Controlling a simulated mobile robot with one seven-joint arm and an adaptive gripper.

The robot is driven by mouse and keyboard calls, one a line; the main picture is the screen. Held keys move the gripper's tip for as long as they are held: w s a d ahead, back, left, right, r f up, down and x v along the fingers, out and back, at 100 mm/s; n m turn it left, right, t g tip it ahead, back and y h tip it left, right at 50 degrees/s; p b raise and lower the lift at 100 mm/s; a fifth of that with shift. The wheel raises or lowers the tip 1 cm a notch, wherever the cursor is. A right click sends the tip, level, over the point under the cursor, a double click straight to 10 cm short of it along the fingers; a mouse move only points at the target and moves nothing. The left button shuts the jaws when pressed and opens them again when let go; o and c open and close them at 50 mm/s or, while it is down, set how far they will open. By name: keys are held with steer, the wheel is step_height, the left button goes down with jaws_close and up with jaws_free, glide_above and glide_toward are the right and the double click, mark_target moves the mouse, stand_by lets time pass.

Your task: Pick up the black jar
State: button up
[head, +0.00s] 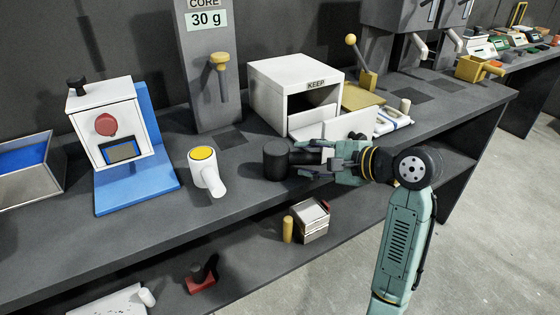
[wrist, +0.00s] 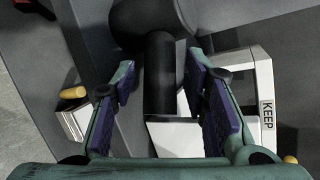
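The black jar (head: 277,160) stands upright on the dark counter, near its front edge. Its thick black handle points right, toward my gripper (head: 312,160). In the wrist view the jar's body (wrist: 150,18) is at the top and its handle (wrist: 160,80) runs down between my two fingers. My gripper in the wrist view (wrist: 162,82) is open around the handle, with a gap visible on both sides. The lower end of the handle lies over the white box front in that view.
A white KEEP box (head: 295,75) with its front open stands just behind. A white jar with yellow contents (head: 203,170) is to the left. A grey 30 g dispenser (head: 210,75) and a white unit with a red knob (head: 105,125) stand farther left. A shelf (head: 245,250) lies below.

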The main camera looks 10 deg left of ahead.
jaws_close()
stand_by(0.3)
steer(key=shift+r, duration=0.1)
